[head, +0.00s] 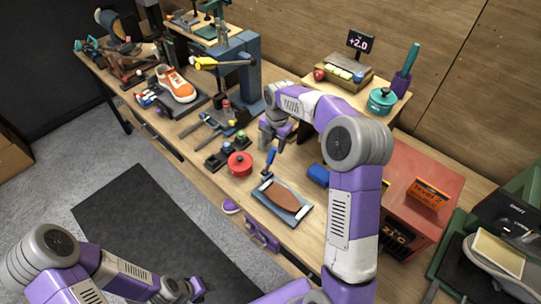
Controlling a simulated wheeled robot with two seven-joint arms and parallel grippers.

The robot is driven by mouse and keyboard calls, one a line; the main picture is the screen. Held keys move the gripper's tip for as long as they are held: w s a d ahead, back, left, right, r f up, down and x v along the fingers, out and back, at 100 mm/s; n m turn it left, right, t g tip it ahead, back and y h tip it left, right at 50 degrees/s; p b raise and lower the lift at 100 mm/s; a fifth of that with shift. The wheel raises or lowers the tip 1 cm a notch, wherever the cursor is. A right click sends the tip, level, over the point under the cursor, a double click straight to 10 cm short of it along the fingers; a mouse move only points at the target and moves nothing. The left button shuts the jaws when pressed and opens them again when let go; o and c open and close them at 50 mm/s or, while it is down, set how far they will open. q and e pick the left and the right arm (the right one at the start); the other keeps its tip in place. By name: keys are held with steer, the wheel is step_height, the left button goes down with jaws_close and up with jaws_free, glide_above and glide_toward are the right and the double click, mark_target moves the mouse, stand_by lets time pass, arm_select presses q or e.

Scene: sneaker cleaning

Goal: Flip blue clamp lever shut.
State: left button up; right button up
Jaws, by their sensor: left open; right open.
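The blue clamp lever (270,159) stands up, slightly tilted, at the back left end of a blue-grey fixture plate (262,205). A brown sole-shaped pad (281,196) lies on the plate between white end pieces. My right gripper (277,143) is open and points down just above and behind the lever's top. I cannot tell whether it touches the lever. My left gripper (192,291) is open, low at the bottom of the view, in front of the bench and away from the clamp.
An orange sneaker (174,84) sits on a dark stand farther back. A red cabinet (424,173) stands at the right. A purple bracket (262,235) is at the bench's front edge.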

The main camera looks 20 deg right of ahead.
mark_target(272, 155)
steer(key=shift+a+f+b, duration=0.15)
steer(key=shift+f+b, duration=0.25)
steer(key=shift+f, duration=2.8)
steer(key=shift+w, duration=0.1)
jaws_close()
